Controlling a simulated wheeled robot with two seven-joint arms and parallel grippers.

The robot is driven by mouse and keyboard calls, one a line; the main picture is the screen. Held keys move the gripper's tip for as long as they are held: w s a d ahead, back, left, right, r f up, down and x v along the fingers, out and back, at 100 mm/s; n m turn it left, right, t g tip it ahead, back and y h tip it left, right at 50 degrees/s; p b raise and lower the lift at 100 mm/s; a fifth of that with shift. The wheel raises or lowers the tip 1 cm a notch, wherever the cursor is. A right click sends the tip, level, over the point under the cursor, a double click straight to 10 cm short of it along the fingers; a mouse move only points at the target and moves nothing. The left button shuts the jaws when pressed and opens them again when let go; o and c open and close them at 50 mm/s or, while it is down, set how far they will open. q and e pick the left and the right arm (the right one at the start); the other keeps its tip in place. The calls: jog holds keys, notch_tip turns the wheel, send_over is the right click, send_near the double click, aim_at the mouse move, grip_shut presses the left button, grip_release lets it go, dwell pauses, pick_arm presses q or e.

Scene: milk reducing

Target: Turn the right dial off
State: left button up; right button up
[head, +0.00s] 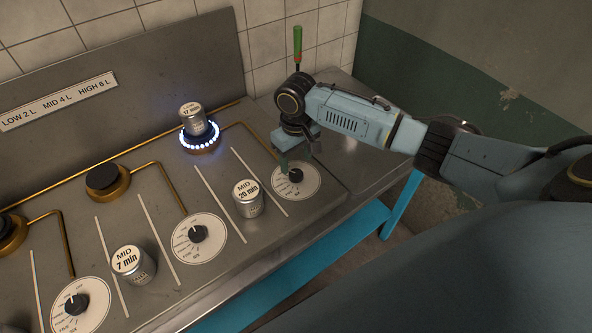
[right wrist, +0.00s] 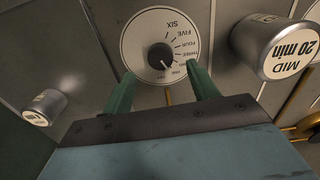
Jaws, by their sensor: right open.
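The right dial is a white disc (head: 309,184) with a black knob (head: 296,175), at the right end of the metal counter. In the right wrist view its knob (right wrist: 161,57) sits at the disc's centre, with its pointer toward the lower right near the low end of the scale. My right gripper (head: 296,168) is over the dial. In the right wrist view its two green fingers (right wrist: 160,82) are spread, just short of the knob on either side. No contact shows. My left gripper is not in view.
A "MID 20 min" can (head: 248,203) stands left of the dial. A "17 min" can (head: 192,115) sits on a lit burner (head: 200,144) behind. Other dials (head: 199,239), a "MID 7 min" can (head: 133,270) and an unlit burner (head: 107,181) lie farther left.

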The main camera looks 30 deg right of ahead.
aim_at(296, 173)
notch_tip(296, 173, down, 5)
jog(key=shift+r+b, duration=0.1)
jog(key=shift+b, duration=0.2)
